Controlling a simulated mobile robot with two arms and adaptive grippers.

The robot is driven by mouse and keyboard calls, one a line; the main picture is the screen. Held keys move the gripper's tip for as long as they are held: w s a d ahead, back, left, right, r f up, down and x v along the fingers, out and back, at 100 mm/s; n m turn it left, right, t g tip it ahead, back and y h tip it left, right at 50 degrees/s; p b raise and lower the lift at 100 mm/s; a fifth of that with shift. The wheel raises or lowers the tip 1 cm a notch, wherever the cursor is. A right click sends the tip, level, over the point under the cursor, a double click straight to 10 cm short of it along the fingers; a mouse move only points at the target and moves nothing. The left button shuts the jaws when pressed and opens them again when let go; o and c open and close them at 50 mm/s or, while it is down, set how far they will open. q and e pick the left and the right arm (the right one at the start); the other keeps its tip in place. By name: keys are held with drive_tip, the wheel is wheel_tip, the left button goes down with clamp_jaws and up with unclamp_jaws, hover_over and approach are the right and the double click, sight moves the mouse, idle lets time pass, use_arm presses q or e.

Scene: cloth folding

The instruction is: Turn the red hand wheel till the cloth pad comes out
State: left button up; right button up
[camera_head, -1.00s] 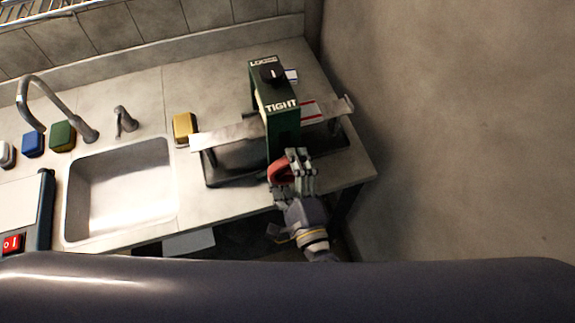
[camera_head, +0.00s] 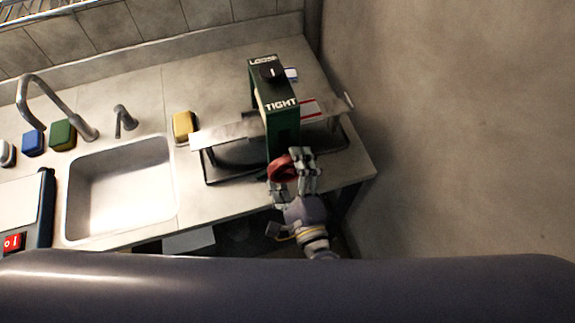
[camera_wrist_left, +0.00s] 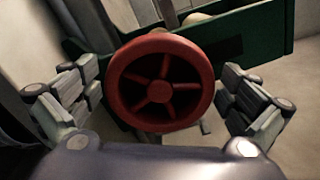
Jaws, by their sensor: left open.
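The red hand wheel (camera_head: 284,168) sits on the front of a green press (camera_head: 283,122) marked LOOSE and TIGHT. In the left wrist view the wheel (camera_wrist_left: 160,83) is face on, with its spokes showing. My left gripper (camera_head: 294,172) is open, with one finger on each side of the wheel; in the wrist view its fingers (camera_wrist_left: 160,105) stand apart from the rim. A pale flat strip (camera_head: 226,134) runs through the press and out on both sides. I cannot tell whether it is the cloth pad. My right gripper is not in view.
A dark tray (camera_head: 230,176) lies under the press. The sink (camera_head: 120,190) and a yellow sponge (camera_head: 184,125) are to the left. The counter's right edge is close to the press, with a bare wall (camera_head: 450,130) beyond.

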use_arm(q)
drive_tip(key=v, duration=1.2)
